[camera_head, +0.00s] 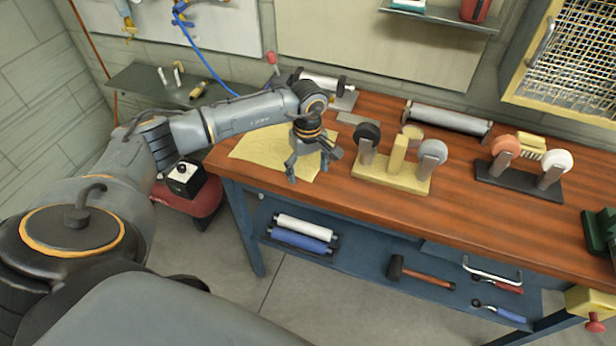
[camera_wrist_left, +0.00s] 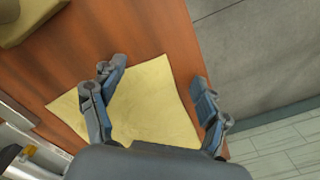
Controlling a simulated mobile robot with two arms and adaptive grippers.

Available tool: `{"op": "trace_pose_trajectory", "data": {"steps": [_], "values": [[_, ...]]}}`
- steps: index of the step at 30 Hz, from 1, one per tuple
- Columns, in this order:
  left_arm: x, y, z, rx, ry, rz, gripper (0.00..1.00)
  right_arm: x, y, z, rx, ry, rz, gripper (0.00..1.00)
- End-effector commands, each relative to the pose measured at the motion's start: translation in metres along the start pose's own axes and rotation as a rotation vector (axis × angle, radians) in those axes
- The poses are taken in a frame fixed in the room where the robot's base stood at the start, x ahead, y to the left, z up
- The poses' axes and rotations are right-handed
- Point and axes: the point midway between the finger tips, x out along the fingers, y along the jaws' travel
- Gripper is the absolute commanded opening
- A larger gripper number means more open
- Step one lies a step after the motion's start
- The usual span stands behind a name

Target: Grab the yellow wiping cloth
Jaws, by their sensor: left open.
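The yellow wiping cloth (camera_head: 262,152) lies flat on the left end of the wooden workbench in the head view. It also shows in the left wrist view (camera_wrist_left: 152,103), spread out between and beyond the fingers. My left gripper (camera_head: 308,172) is open and points down over the cloth's right part. In the left wrist view its two fingers (camera_wrist_left: 158,105) are wide apart with nothing between them but the cloth below. I cannot tell whether the fingertips touch the cloth. My arm and gripper hide part of the cloth in the head view. My right gripper is not in view.
The wooden workbench (camera_head: 480,195) has a yellow stand with round-headed tools (camera_head: 392,178) right of the gripper and a dark stand (camera_head: 518,182) farther right. A grey roller (camera_head: 447,118) lies at the back. The bench's left and front edges are close to the cloth.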

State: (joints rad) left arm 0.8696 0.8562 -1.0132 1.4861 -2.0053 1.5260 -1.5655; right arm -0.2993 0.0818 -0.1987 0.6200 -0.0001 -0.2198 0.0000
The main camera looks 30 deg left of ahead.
Motion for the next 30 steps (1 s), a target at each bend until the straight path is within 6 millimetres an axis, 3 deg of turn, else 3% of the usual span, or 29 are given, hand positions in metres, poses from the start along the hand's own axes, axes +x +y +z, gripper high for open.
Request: {"op": "trace_pose_trajectory", "data": {"steps": [9,21,26,30], "values": [[0.009,0.0,0.0,0.0,0.0,0.0,0.75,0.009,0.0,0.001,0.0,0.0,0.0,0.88],[0.01,0.0,0.001,0.001,-0.001,-0.002,0.34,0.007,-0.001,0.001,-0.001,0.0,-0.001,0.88],[0.011,0.0,0.002,0.002,-0.003,0.0,0.25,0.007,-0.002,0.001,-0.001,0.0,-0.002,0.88],[0.012,0.0,0.003,0.003,-0.004,0.0,0.24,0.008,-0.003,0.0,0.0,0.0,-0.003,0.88]]}}
